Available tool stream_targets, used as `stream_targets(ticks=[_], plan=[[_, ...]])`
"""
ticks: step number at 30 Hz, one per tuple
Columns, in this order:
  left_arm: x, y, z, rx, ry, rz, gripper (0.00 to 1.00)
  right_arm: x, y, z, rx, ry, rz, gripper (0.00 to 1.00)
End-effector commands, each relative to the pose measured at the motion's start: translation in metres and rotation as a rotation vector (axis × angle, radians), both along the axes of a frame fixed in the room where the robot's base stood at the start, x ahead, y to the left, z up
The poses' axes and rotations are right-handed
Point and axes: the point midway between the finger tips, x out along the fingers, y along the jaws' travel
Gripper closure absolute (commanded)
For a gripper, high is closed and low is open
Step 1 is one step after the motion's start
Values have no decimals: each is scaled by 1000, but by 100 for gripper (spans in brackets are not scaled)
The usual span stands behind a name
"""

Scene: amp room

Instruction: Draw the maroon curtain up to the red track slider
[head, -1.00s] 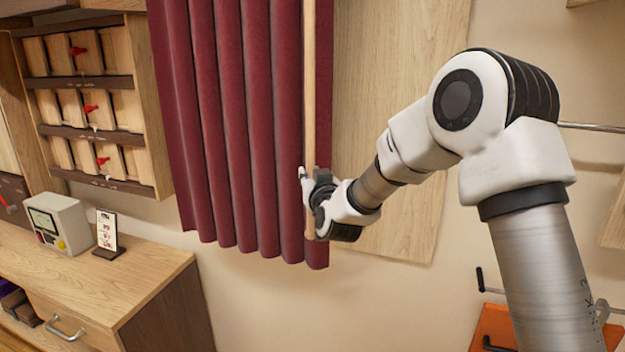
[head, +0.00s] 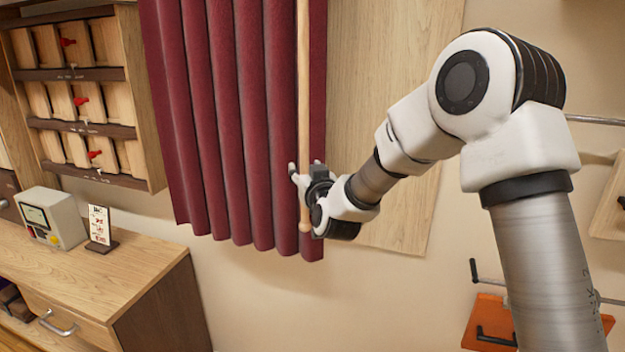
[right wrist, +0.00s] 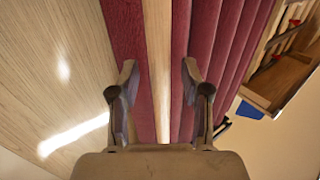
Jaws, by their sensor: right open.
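The maroon curtain (head: 215,120) hangs in vertical folds at the middle left of the head view; its folds also show in the right wrist view (right wrist: 215,55). A pale wooden wand (head: 304,90) hangs in front of its right part, with a rounded lower end. My right gripper (head: 304,172) is at the lower part of the wand. In the right wrist view its two fingers (right wrist: 159,85) are apart, with the wand (right wrist: 159,60) between them and a gap on each side. The red track slider and the curtain's top are out of view. My left gripper is not in view.
A wooden panel (head: 385,120) is on the wall right of the curtain. A wooden cabinet (head: 155,100) with red-handled parts is at left, above a desk (head: 120,265) with a small device (head: 50,217) and a card stand (head: 99,228). An orange board (head: 480,315) is low right.

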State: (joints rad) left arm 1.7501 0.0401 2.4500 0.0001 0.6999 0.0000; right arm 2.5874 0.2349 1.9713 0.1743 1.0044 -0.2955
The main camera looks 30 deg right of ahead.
Motion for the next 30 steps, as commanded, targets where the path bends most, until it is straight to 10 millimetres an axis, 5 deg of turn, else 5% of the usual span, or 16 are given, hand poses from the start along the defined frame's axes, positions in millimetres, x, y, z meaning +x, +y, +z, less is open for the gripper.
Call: stream_targets(ticks=[12, 30], plan=[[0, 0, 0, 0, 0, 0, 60, -90, 25, 0, 0, 0, 0, 53], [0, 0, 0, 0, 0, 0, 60, -95, 27, -2, 0, 4, 0, 53]])
